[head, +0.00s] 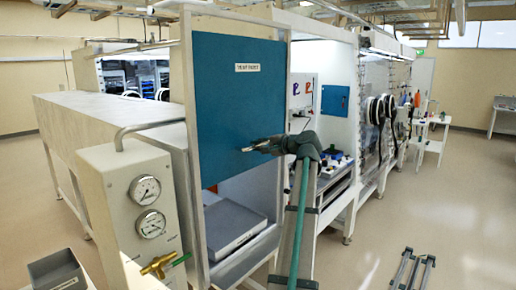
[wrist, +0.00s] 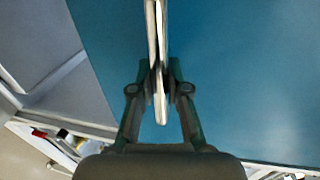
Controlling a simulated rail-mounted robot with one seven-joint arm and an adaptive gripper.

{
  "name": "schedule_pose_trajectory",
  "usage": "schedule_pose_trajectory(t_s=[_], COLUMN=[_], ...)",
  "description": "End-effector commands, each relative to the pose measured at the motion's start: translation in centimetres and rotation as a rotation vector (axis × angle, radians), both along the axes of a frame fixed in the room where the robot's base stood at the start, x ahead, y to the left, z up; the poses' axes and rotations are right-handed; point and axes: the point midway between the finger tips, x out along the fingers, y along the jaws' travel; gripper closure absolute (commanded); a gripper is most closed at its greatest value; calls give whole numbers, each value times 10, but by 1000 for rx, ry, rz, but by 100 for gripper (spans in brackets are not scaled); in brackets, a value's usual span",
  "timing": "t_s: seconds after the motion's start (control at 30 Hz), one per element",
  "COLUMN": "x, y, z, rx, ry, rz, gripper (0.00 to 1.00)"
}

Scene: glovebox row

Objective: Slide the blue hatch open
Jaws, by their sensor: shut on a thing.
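The blue hatch (head: 222,110) with a white label fills the upper part of its pale frame in the head view. Below its lower edge the frame is open and a grey tray-like slab (head: 228,232) shows inside. My gripper (head: 258,146) is at the front of the hatch, towards its right side. In the wrist view, my gripper (wrist: 158,85) is shut on a pale handle bar (wrist: 154,30), with the blue hatch face (wrist: 250,70) behind it. My arm hides part of the frame's right side.
A panel with two gauges (head: 146,190) and a brass valve (head: 158,265) stands at the left. A second blue hatch (head: 335,101) and glove ports (head: 375,110) lie to the right. A low rack (head: 412,270) is on the floor at right; floor around it is clear.

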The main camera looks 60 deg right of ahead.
Motion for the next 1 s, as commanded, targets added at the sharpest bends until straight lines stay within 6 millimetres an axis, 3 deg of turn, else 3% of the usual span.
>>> schedule_pose_trajectory(t_s=[0.03, 0.07, 0.2, 0.67, 1.0], x=[0, 0, 0, -9, -65], y=[0, 0, 0, 1, 12], z=[1, 1, 0, 1, 13], rx=[0, 0, 0, 0, -1], ry=[-2, -2, -1, 0, -1], rz=[1, 1, 0, -2, -3], gripper=[100, 84, 60, 59, 59])
